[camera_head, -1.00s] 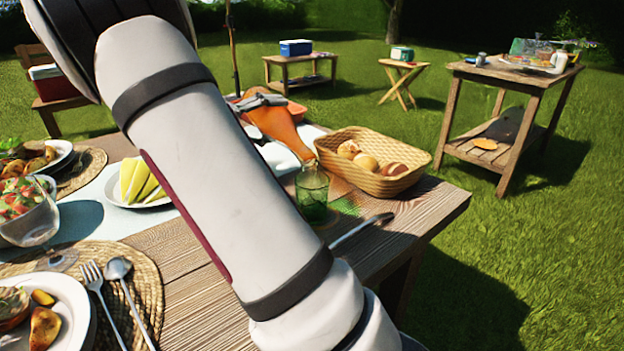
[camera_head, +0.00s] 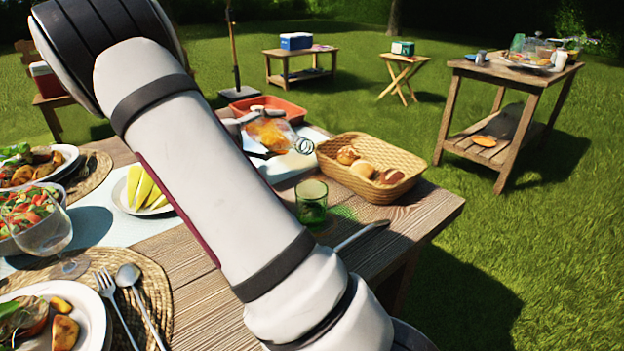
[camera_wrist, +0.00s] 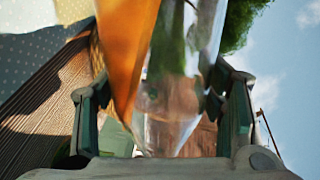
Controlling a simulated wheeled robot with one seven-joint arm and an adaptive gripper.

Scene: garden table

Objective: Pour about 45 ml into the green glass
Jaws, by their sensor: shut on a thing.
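A clear glass bottle (camera_head: 276,134) with orange liquid lies tilted close to level above the table, its open neck pointing right and slightly down. My gripper (camera_head: 256,113) is shut on the bottle's body, partly hidden behind my arm. In the wrist view the bottle (camera_wrist: 140,45) fills the space between the fingers of my gripper (camera_wrist: 160,100), with orange liquid along its left side. The green glass (camera_head: 311,203) stands upright on the table, below and slightly right of the bottle's mouth in the head view. Its lower part looks darker; how much it holds is unclear. No stream is visible.
A wicker bread basket (camera_head: 325,150) stands just right of the bottle's neck. A red-orange tray (camera_head: 290,107) is behind the bottle. A plate of yellow wedges (camera_head: 122,196), a salad bowl and a clear wine glass (camera_head: 45,232) stand at left. A spoon handle lies near the green glass.

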